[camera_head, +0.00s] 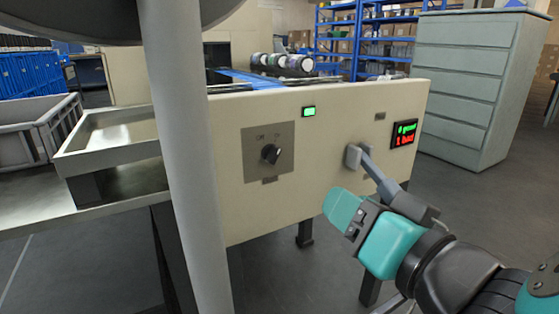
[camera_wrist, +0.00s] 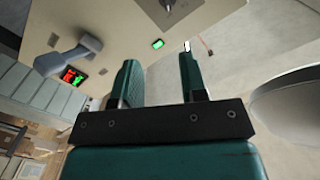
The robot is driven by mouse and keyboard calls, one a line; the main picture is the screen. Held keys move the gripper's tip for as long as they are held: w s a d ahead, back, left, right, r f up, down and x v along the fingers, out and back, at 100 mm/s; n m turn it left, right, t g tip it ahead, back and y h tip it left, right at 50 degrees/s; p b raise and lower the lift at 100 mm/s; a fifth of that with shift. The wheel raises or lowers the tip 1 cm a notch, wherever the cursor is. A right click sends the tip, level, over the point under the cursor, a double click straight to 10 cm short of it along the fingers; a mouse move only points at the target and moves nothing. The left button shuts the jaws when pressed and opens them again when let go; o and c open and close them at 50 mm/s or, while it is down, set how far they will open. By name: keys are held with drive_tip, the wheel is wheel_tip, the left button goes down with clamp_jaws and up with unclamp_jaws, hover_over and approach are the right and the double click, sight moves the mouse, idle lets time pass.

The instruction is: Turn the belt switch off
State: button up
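The belt switch (camera_head: 270,153) is a black rotary knob on a grey plate (camera_head: 252,171) on the cream machine panel. The plate reads "Off" at upper left, with a second, unclear label at upper right. The knob seems to point toward the upper right. In the wrist view, the plate (camera_wrist: 178,14) is cut by the top edge, with part of the knob showing. My gripper (camera_head: 343,207) is in front of the panel, right of and lower than the switch, apart from it. In the wrist view, its two teal fingers (camera_wrist: 160,75) stand apart with nothing between them.
A grey lever (camera_head: 372,170) sticks out of the panel close to my gripper. A green-lit indicator (camera_head: 308,112) and a display (camera_head: 404,134) reading "0 good, 1 bad" are on the panel. A metal tray (camera_head: 110,150) stands at left, grey drawers (camera_head: 465,90) at right.

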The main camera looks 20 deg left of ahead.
drive_tip(key=p, duration=1.7)
approach(277, 155)
drive_tip(key=shift+y, duration=0.3)
drive_tip(key=x, duration=0.6)
drive_tip(key=shift+w+d+r, duration=0.1)
drive_tip(key=shift+r, duration=0.05)
drive_tip(key=p+x, duration=0.2)
drive_tip(key=p, duration=0.2)
drive_tip(key=a+p, duration=0.1)
drive_tip(key=p, duration=0.1)
drive_tip(key=shift+w+p, duration=0.35)
drive_tip(key=shift+w, duration=0.05)
drive_tip(key=shift+w+a+f, duration=0.1)
drive_tip(key=shift+f, duration=0.2)
drive_tip(key=c, duration=0.5)
